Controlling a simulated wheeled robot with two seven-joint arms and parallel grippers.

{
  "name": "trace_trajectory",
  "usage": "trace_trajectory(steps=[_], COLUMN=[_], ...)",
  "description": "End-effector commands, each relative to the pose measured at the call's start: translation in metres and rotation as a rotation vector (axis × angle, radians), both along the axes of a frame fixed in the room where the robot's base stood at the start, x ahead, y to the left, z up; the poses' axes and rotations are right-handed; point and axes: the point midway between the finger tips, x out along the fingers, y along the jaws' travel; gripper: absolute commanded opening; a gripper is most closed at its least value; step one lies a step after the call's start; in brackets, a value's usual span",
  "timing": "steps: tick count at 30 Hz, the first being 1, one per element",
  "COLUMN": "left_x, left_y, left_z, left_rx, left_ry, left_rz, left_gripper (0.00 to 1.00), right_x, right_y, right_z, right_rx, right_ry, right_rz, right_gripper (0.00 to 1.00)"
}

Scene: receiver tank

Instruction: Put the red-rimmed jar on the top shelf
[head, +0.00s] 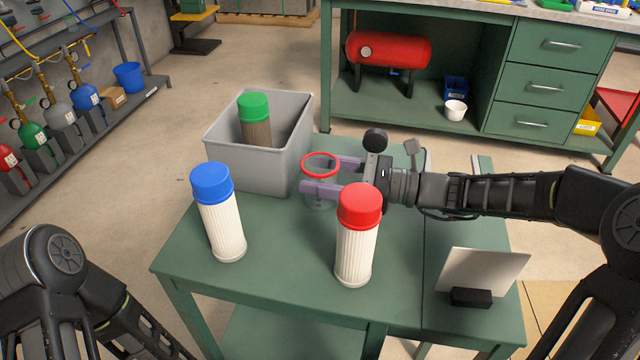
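The red-rimmed jar (319,203) is clear, with a bright red ring at its mouth. It is upright at the green table (290,262), right of the grey bin. My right gripper (322,176) reaches in from the right, with one pale purple finger on the far side of the jar and one on the near side. I cannot tell whether the fingers press on the glass, or whether the jar's base touches the table. My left arm shows at the lower left, but its gripper is out of view. I cannot tell which shelf is the top shelf.
A red-capped white canister (356,252) stands close in front of the jar. A blue-capped one (221,225) stands left, and a green-capped one (256,125) is inside the grey bin (240,168). A white panel (485,272) stands at right. A green workbench (440,122) is behind.

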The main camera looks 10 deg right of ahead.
Motion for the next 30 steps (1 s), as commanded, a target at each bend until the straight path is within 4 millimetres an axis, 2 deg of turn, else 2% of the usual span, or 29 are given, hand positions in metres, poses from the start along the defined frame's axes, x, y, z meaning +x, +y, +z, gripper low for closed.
trace_trajectory(steps=[1,15,23,26,30], left_x=[0.000,0.000,0.000,0.000,0.000], left_y=[0.000,0.000,0.000,0.000,0.000], left_z=[0.000,0.000,0.001,0.005,0.013], left_rx=[0.000,0.000,0.000,0.000,0.000], left_ry=[0.000,0.000,0.000,0.000,0.000], left_rz=[0.000,0.000,0.000,0.000,-0.001], left_gripper=[0.78,0.78,0.78,0.78,0.78], right_x=[0.000,0.000,0.000,0.000,0.000], right_y=[0.000,0.000,0.000,0.000,0.000], right_z=[0.000,0.000,0.003,0.012,0.035], right_rx=[0.000,0.000,0.000,-0.001,-0.002], right_ry=[0.000,0.000,-0.001,-0.002,-0.005], right_rz=[0.000,0.000,0.000,0.000,0.000], right_gripper=[0.53,0.16,0.16,0.16,0.16])
